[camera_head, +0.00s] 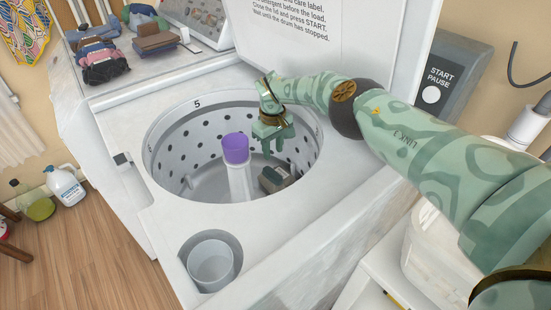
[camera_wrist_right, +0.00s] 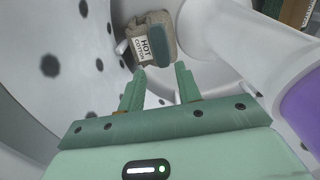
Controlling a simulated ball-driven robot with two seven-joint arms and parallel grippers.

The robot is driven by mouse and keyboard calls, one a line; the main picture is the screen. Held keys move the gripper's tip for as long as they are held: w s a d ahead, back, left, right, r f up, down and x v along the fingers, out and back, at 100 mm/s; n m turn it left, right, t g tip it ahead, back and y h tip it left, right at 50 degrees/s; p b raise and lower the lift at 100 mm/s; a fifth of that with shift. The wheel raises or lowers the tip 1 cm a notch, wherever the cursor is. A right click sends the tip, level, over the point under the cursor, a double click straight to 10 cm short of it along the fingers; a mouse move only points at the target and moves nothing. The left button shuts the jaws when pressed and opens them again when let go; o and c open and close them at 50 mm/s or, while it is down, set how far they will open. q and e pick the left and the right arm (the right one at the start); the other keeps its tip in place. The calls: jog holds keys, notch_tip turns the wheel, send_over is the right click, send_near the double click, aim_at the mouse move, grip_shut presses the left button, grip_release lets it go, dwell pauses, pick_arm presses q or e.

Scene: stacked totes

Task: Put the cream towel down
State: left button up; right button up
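The cream towel (camera_wrist_right: 157,22) is a small bundle with a grey-green band and a label reading "HOT COTTON". In the wrist view it lies just beyond my right fingertips, not between them. In the head view the towel (camera_head: 277,178) sits low inside the washer drum, right of the central post. My right gripper (camera_head: 272,148) reaches down into the drum above it. In the wrist view my right gripper (camera_wrist_right: 160,72) has its two fingers apart with nothing between them. My left gripper is not in view.
The white post with a purple cap (camera_head: 236,148) stands in the drum, close to my right gripper. The perforated drum wall (camera_head: 178,155) surrounds it. The open lid (camera_head: 340,60) stands behind. Folded cloths (camera_head: 103,62) lie on the far-left surface. A cup (camera_head: 211,264) sits in front.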

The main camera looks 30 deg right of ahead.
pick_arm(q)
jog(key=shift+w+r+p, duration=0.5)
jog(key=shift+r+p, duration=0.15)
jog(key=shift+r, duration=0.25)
pick_arm(e)
notch_tip(320, 180, up, 5)
jog(key=shift+f, duration=0.2)
jog(key=shift+f, duration=0.1)
